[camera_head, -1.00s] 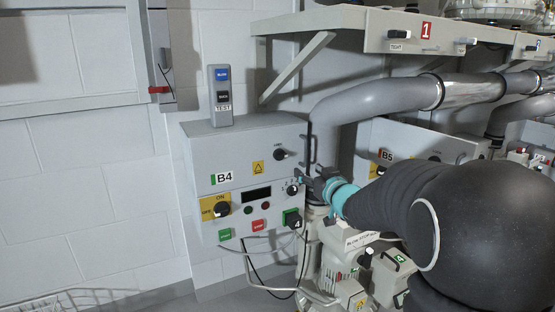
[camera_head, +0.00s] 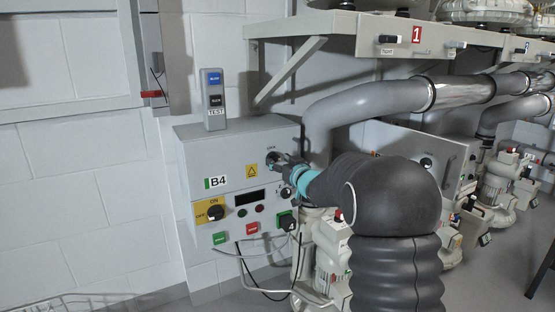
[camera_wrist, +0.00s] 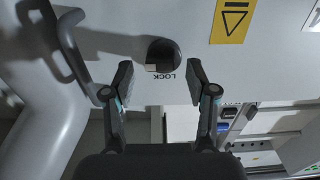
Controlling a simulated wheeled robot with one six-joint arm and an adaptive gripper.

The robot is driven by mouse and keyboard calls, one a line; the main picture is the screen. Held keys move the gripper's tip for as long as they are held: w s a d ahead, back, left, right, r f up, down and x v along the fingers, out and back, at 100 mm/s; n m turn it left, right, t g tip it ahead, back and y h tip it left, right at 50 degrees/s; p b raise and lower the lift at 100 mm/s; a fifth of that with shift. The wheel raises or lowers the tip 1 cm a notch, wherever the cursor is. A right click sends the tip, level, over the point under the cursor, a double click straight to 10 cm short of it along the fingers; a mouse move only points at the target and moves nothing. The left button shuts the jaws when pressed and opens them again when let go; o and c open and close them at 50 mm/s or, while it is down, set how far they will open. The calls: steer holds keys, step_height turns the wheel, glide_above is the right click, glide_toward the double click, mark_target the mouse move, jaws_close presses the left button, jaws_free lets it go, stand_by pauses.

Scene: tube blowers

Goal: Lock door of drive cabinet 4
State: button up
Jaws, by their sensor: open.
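The grey drive cabinet (camera_head: 235,150) labelled B4 stands against the wall, its front door looking shut. A dark round lock knob (camera_wrist: 163,55) with the word LOCK beside it is on the door. In the wrist view it lies just past my fingertips, roughly between them. My gripper (camera_wrist: 158,78) is open and empty, pointing at the door, with a gap on both sides of the knob. In the head view my gripper (camera_head: 279,162) is at the upper right of the door and partly covers the knob.
An ON/OFF rotary switch (camera_head: 215,213), push buttons and a green-black tag 4 (camera_head: 286,222) are lower on the cabinet. A control box (camera_head: 213,98) stands on top. A large grey pipe (camera_head: 370,105) runs close at right, under a shelf (camera_head: 400,35). A yellow warning label (camera_wrist: 234,18) is near the knob.

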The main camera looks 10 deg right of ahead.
steer(key=shift+x, duration=0.8)
steer(key=shift+c, duration=0.2)
steer(key=c, duration=0.9)
steer(key=shift+c, duration=0.2)
